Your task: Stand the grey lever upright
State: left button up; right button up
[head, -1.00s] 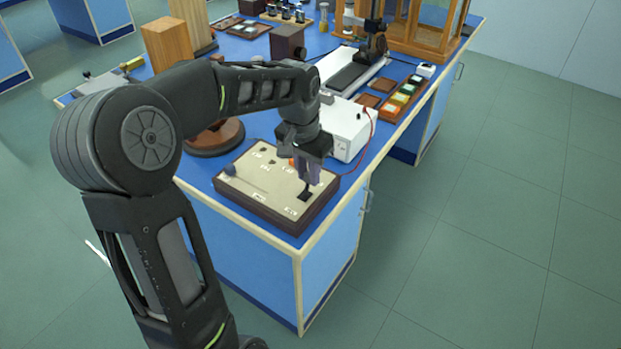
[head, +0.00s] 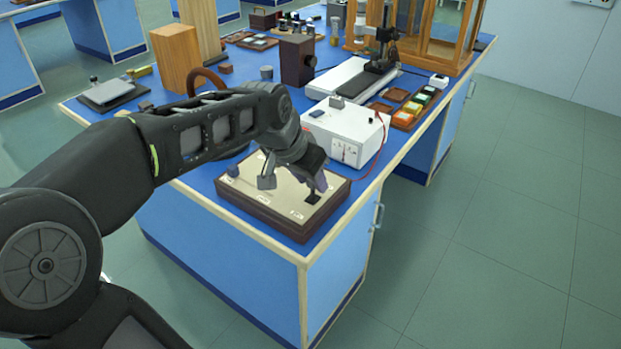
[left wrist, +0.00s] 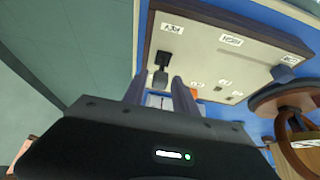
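The grey lever (left wrist: 160,62) shows in the left wrist view as a short dark stem on a black square mount, on a cream panel (left wrist: 213,50) with white labels. In the head view its mount (head: 313,198) is at the panel's right end; the stem is mostly hidden by a finger, so I cannot tell its tilt well. My left gripper (head: 296,187) is over the right part of the panel with fingers apart. In the left wrist view the open fingers (left wrist: 158,84) point at the lever, which lies in line with the gap. I see no grip on it.
A white instrument box (head: 345,132) with a red cable stands just behind the panel. A dark round wooden base (left wrist: 283,97) is beside the panel. A wooden block (head: 175,58) and dark box (head: 297,60) stand further back. The bench's front edge is close to the panel.

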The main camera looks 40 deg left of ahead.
pick_arm(q)
jog(key=shift+o, duration=0.6)
jog(key=v, duration=0.7)
jog(key=shift+s+r+p, duration=0.15)
jog(key=shift+r+p, duration=0.15)
jog(key=shift+r, duration=0.05)
